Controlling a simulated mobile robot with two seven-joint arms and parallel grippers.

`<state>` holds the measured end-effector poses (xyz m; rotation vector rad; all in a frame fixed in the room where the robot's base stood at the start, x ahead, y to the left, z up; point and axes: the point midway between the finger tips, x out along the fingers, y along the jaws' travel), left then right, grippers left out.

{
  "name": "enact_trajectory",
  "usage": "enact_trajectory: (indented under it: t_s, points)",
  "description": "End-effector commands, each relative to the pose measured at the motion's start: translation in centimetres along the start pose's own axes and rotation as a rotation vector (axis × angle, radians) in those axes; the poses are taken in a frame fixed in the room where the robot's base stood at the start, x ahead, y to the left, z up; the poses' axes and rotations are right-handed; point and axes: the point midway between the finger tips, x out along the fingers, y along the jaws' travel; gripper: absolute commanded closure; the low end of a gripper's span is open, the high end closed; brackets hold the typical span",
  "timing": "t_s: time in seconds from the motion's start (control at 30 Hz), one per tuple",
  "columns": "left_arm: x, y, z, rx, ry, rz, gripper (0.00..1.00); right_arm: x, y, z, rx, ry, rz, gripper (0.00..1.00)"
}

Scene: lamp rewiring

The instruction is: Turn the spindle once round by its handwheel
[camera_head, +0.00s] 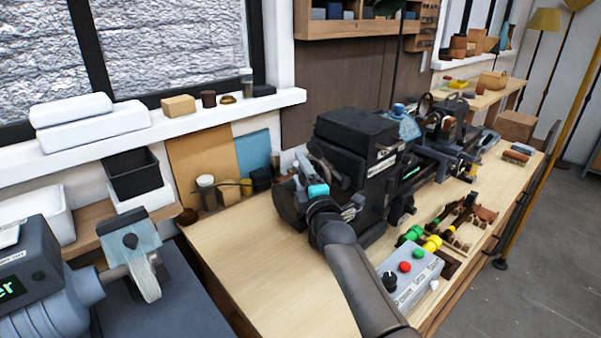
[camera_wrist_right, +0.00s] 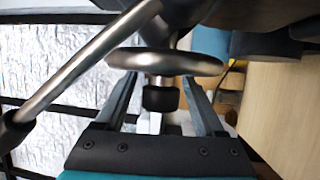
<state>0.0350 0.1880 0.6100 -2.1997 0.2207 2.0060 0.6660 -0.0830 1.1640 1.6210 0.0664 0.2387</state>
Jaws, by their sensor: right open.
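The handwheel (camera_wrist_right: 185,64) is a pale metal ring with a dark hub behind it, seen nearly edge-on in the right wrist view. A short black knob (camera_wrist_right: 160,98) projects from it between the fingers of my right gripper (camera_wrist_right: 163,88). The gripper is open; contact with wheel or knob cannot be told. In the head view my right gripper (camera_head: 306,178), with a teal part, is at the left end of the dark lathe (camera_head: 355,130). My arm and gripper hide much of that end. The spindle itself cannot be made out. My left gripper is not in view.
A metal rod with a black end (camera_wrist_right: 15,130) slants past the wheel at left. A control box (camera_head: 410,275) with coloured buttons stands at the wooden bench's (camera_head: 240,245) front. A grey-blue machine with a pale wheel (camera_head: 145,275) stands lower left. The bench left of the lathe is mostly clear.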

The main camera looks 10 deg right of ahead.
Motion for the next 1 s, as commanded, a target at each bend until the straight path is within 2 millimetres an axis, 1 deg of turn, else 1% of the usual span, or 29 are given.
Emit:
enact_trajectory:
  t_s: [0.07,0.7,1.0]
  points:
    - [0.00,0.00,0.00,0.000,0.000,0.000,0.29,-0.01,0.01,-0.01,0.000,0.000,0.000,0.29]
    - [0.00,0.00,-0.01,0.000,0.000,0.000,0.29,-0.03,-0.01,0.03,0.001,0.000,0.000,1.00]
    - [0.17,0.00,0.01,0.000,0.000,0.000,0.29,-0.04,-0.06,0.04,0.002,0.000,0.004,1.00]
